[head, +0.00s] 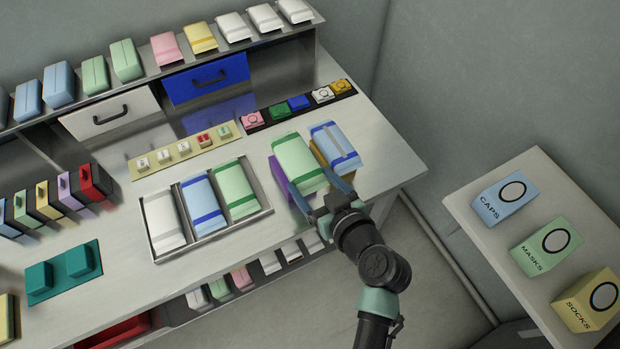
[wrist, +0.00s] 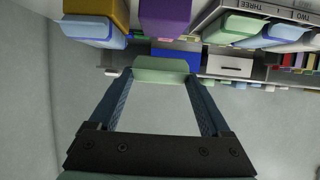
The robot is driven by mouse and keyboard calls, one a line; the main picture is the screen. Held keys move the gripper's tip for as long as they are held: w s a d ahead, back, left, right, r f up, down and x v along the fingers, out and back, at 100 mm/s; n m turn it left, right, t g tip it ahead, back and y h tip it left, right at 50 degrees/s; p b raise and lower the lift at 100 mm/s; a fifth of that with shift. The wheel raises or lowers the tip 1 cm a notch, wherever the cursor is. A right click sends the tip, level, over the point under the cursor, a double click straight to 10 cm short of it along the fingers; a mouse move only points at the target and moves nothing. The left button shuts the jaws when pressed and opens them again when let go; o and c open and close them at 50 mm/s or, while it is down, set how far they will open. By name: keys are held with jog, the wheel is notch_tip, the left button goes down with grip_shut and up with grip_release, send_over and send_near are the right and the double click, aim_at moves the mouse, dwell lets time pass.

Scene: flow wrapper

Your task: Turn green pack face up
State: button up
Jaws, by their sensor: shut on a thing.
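The green pack (head: 297,160) is pale green with darker green bands near its ends. In the head view it lies tilted above a purple block (head: 282,180). My gripper (head: 322,192) is shut on its near end, one blue-grey finger on each side. In the wrist view the end of the green pack (wrist: 160,70) shows between the fingertips of my gripper (wrist: 160,82). Its underside is hidden in the head view, and I cannot tell whether it touches the purple block (wrist: 165,15).
A blue pack (head: 335,146) lies just right on a yellow-brown block (head: 318,152). A metal tray (head: 264,211) with white, blue and green packs stands left. A row of coloured buttons (head: 299,103) lies behind. A side table (head: 580,200) holds labelled boxes at right.

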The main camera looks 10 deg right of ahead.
jog(key=shift+f+b, duration=1.95)
jog(key=shift+f, duration=0.55)
jog(key=shift+f, duration=0.1)
jog(key=o, duration=1.4)
jog(key=shift+c, duration=0.2)
jog(key=shift+s, duration=0.1)
jog(key=s+d+b, duration=0.1)
jog(key=s+d, duration=0.1)
jog(key=s, duration=0.4)
jog(key=shift+s+b, duration=0.25)
jog(key=shift+b, duration=0.05)
jog(key=shift+d, duration=0.1)
